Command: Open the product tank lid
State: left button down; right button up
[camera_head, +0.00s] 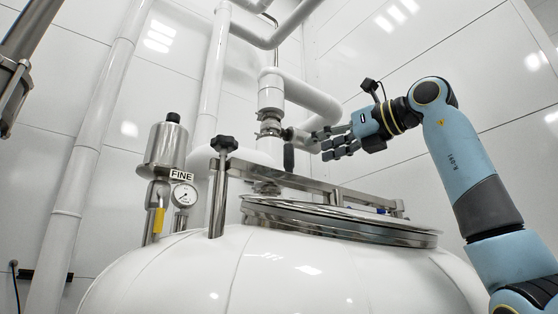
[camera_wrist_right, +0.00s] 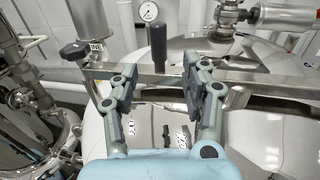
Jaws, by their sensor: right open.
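The product tank (camera_head: 270,268) is a large white rounded vessel. Its round steel lid (camera_head: 340,217) lies flat over the top opening. A steel bar (camera_head: 300,183) crosses above the lid and carries an upright black handle (camera_head: 289,157). A black star knob (camera_head: 223,144) tops a post at the bar's left end; it also shows in the right wrist view (camera_wrist_right: 75,50). My right gripper (camera_head: 328,143) is open and empty, just right of the handle and above the bar. In the right wrist view the handle (camera_wrist_right: 158,46) stands beyond and between the spread fingers (camera_wrist_right: 158,90), apparently untouched. My left gripper is not seen.
A pressure gauge (camera_head: 184,195) and a steel cylinder (camera_head: 167,146) with a yellow-handled valve (camera_head: 158,221) stand left of the lid. A white pipe (camera_head: 300,88) with a steel valve (camera_head: 269,124) hangs behind the handle, close to my right gripper.

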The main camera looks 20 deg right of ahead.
aim_at(293, 154)
jog(key=x, duration=0.1)
jog(key=p+x, duration=0.1)
jog(key=x, duration=0.1)
jog(key=p+x, duration=0.1)
jog(key=shift+w+a+r, duration=0.2)
jog(key=shift+a+r, duration=0.1)
jog(key=p+x, duration=0.1)
jog(key=x, duration=0.3)
jog(key=shift+w+a+f, duration=0.15)
jog(key=shift+w+f, duration=0.05)
jog(key=shift+w, duration=0.15)
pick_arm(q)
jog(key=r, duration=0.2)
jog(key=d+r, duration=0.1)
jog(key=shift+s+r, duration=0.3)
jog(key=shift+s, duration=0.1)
pick_arm(e)
jog(key=shift+c, duration=0.2)
jog(key=c, duration=0.5)
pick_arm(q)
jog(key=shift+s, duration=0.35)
pick_arm(e)
grip_shut()
jog(key=shift+a, duration=0.1)
